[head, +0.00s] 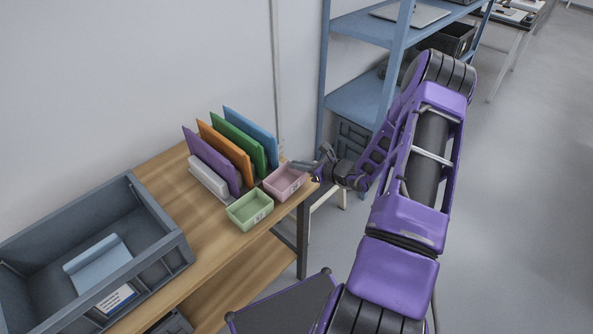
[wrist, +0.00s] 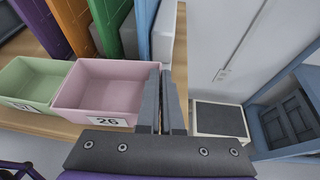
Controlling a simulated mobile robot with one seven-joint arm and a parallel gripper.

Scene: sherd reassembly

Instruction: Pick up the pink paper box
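The pink paper box (head: 285,184) is an open tray with a label on its front, standing on the wooden table's right end. In the wrist view, the pink box (wrist: 105,85) shows its number 26 and fills the area left of the fingers. My gripper (head: 300,165) is at the box's right side in the head view. In the wrist view, the gripper's fingers (wrist: 161,85) are close together with a narrow gap, lined up along the box's right wall. They appear closed on that wall, which they largely hide. The box looks level and at table height.
A green box (head: 250,210) stands close left of the pink one. Several coloured upright folders (head: 222,155) are behind them. A grey crate (head: 165,225) holding a blue-grey item is on the table's left. A blue shelf (head: 352,100) stands beyond, with floor between.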

